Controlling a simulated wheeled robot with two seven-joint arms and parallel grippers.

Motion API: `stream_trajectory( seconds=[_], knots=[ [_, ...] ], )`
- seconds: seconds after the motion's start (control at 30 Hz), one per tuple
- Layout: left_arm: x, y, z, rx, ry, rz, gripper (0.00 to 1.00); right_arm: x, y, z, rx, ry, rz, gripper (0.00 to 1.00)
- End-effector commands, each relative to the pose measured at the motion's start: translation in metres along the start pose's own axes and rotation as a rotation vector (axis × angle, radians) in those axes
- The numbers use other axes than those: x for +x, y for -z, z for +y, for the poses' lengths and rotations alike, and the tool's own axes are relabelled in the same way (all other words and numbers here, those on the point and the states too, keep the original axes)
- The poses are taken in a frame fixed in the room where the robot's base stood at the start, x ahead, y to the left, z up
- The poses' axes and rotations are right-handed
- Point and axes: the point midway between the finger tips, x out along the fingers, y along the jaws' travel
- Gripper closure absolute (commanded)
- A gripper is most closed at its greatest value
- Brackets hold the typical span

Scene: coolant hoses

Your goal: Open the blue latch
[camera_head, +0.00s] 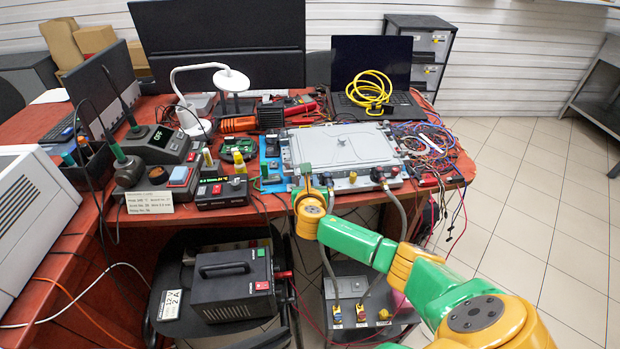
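Two grey hoses hang from a grey plate (350,183) at the table's front edge to a grey unit (347,289) below. My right gripper (307,178), on the green and yellow arm from the lower right, is at the plate's left end, well above these fittings. Its finger gap cannot be made out. My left gripper is out of view.
A flat grey case (343,146) lies behind the plate. A black power supply (232,283) sits on a chair left of the grey unit. Loose wires (425,140) crowd the table's right end. Tiled floor (520,220) at the right is clear.

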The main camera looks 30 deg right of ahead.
Motion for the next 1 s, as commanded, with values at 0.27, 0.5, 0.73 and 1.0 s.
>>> stream_trajectory(
  seconds=[0.27, 0.5, 0.73, 1.0],
  knots=[
    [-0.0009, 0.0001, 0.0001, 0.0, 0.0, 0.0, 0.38, 0.0002, -0.0003, 0.0021, 0.04, 0.095, -0.001, 1.0],
    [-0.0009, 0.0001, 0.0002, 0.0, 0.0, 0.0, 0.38, 0.0004, -0.0005, 0.002, 0.05, 0.121, -0.001, 1.0],
    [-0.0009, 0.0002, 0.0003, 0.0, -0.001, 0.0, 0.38, 0.0004, -0.0005, 0.002, 0.05, 0.122, -0.001, 1.0],
    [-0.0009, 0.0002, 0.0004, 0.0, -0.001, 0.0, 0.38, 0.0004, -0.0004, 0.0019, 0.05, 0.121, -0.001, 0.63]
  ],
)
